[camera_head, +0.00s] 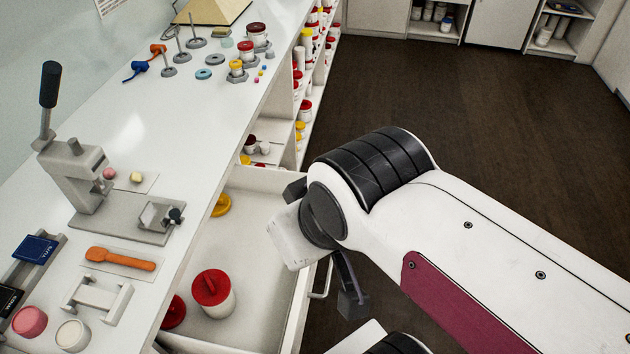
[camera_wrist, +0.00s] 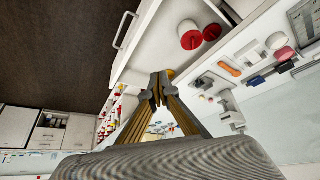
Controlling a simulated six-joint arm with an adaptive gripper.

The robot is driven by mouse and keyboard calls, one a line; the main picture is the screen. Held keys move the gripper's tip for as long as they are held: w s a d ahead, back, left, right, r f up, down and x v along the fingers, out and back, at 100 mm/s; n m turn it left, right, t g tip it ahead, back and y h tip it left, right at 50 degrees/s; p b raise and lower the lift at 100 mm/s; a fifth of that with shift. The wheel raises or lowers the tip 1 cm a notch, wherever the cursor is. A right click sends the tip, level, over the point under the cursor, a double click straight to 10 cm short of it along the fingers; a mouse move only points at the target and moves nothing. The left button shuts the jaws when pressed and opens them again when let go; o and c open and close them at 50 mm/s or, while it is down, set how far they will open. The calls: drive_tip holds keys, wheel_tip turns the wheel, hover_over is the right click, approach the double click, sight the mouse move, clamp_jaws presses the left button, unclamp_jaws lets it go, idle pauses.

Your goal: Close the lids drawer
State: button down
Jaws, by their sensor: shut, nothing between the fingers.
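The lids drawer (camera_head: 259,180) is pulled out from under the white counter, toward the floor side. It holds a white jar with a red lid (camera_head: 212,292), a red lid (camera_head: 174,312) and a yellow lid (camera_head: 221,204). Its bar handle (camera_head: 322,279) is on the front, partly hidden by my wrist; the handle (camera_wrist: 124,30) shows clearly in the wrist view. My gripper (camera_wrist: 157,90) is shut and empty. In the wrist view its tips overlap the drawer's far front corner, with the handle up and left of them. I cannot tell whether they touch the drawer.
The counter (camera_head: 215,110) carries a lever press (camera_head: 75,165), an orange scoop (camera_head: 120,259) and several small jars and posts. Open shelves with jars (camera_head: 303,110) stand beyond the drawer. The dark floor (camera_head: 430,90) is clear on the right.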

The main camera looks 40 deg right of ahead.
drive_tip(key=w+d+f+m+y, duration=0.1)
drive_tip(key=w+d+f+m, duration=0.4)
drive_tip(key=d+f+m, duration=0.2)
drive_tip(key=w+d+f+m+g+y, duration=0.1)
drive_tip(key=w+d+f+m, duration=0.5)
drive_tip(key=d+m, duration=0.5)
drive_tip(key=w+d+f+m+g+y, duration=0.1)
drive_tip(key=w+d+f+m, duration=0.4)
drive_tip(key=d, duration=0.8)
drive_tip(key=shift+w+f+m, duration=0.4)
drive_tip(key=shift+f+m, duration=1.5)
drive_tip(key=shift+f, duration=0.5)
drive_tip(key=shift+a+f, duration=0.1)
drive_tip(key=shift+f, duration=0.05)
